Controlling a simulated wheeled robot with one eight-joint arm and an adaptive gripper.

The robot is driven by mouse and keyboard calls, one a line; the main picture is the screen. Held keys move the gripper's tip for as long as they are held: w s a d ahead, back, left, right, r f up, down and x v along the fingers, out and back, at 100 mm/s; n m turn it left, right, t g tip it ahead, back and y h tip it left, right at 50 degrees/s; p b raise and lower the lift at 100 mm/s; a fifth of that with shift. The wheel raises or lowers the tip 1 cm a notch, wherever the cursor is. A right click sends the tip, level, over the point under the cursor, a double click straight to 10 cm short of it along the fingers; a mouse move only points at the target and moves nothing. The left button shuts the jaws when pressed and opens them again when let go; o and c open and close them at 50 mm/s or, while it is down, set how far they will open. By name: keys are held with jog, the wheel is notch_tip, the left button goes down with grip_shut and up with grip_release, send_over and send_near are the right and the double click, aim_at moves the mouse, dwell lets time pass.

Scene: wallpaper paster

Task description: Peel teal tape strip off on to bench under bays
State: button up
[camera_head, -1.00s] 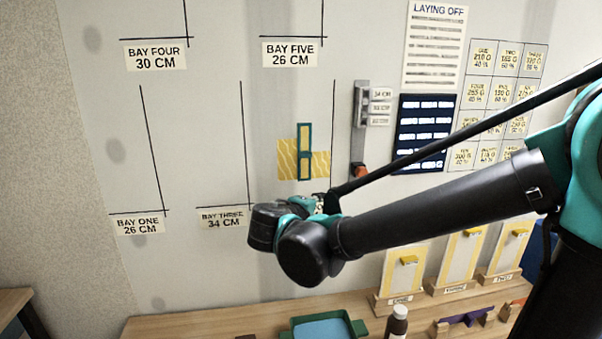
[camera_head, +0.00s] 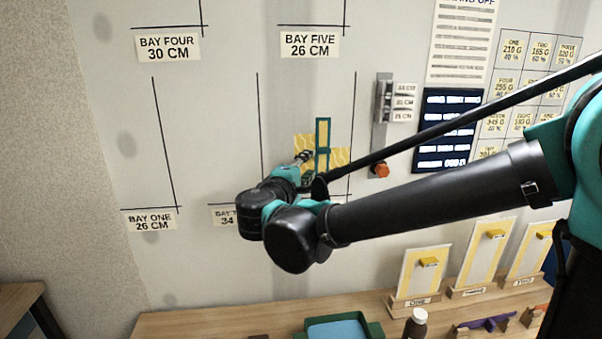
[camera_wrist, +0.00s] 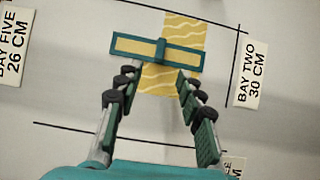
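A teal-edged strip with a yellow middle and a teal cross-band (camera_head: 323,133) stands upright on the wall in the head view. It lies across a yellow wavy-patterned paper piece (camera_head: 341,158). In the wrist view the strip (camera_wrist: 185,54) runs crosswise over the paper (camera_wrist: 183,24), with a raised teal part at its middle. My gripper (camera_wrist: 157,77) is open, its two fingers apart and nothing between them but paper and wall. The fingertips are just short of the strip's middle. In the head view my gripper (camera_head: 306,168) overlaps the paper's lower left; contact cannot be told.
A panel with an orange knob (camera_head: 380,170) is right of the paper. The bench's left part looks clear.

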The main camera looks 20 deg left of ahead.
aim_at(322, 152)
jog(key=w, duration=1)
jog(key=shift+w+a, duration=0.1)
jog(key=shift+w, duration=0.15)
jog(key=shift+c, duration=0.6)
grip_shut()
